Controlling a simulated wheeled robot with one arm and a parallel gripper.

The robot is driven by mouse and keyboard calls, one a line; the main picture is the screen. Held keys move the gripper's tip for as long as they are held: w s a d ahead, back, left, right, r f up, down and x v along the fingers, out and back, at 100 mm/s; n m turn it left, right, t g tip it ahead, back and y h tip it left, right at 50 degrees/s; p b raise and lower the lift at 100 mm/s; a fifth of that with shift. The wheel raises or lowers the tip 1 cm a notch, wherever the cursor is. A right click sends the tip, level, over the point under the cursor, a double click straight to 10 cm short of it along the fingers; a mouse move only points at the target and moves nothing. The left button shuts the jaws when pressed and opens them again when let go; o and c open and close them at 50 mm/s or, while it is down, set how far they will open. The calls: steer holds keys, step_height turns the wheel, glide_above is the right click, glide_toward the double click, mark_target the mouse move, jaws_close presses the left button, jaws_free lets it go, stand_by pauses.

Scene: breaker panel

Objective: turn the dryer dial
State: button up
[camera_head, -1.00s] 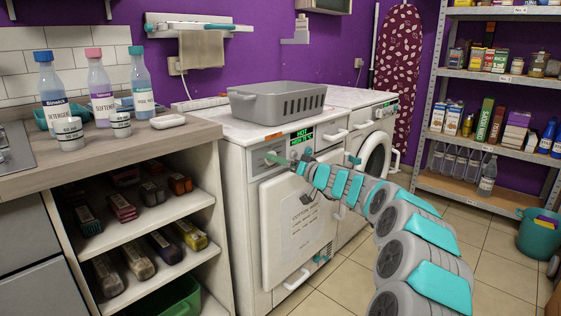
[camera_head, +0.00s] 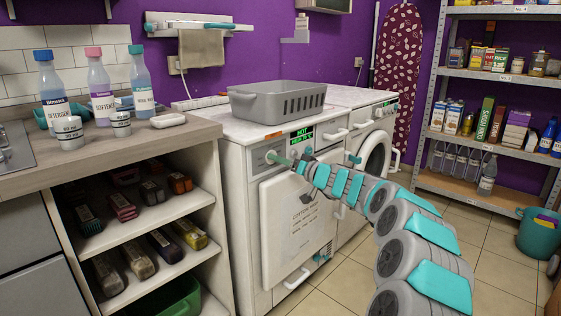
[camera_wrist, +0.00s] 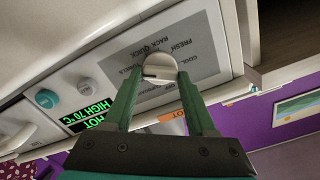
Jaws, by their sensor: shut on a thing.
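The dryer dial (camera_wrist: 161,66) is a round white knob with a dark pointer mark, set on a grey label panel on the dryer front (camera_head: 255,215). In the wrist view the pointer lies toward the left of the knob. My gripper (camera_wrist: 156,75) has its two green fingers on either side of the dial and is shut on it. In the head view my gripper (camera_head: 280,160) reaches the dial from the right, and the fingers partly hide it. The lit green display (camera_head: 301,135) reads HOT and a line below. It appears upside down in the wrist view (camera_wrist: 92,113).
A grey basket (camera_head: 278,101) stands on top of the dryer. The wooden counter (camera_head: 100,152) with bottles is at the left. A second machine (camera_head: 372,150) stands to the right. The tiled floor in front is clear.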

steer(key=shift+m+b, duration=0.3)
steer(key=m+p, duration=0.1)
steer(key=m, duration=0.9)
steer(key=m+p, duration=0.2)
steer(key=m, duration=0.8)
steer(key=m+p, duration=0.1)
steer(key=m, duration=1)
steer(key=shift+f+p, duration=0.25)
steer(key=shift+p, duration=0.1)
steer(key=shift+m, duration=0.3)
steer(key=o, duration=1.4)
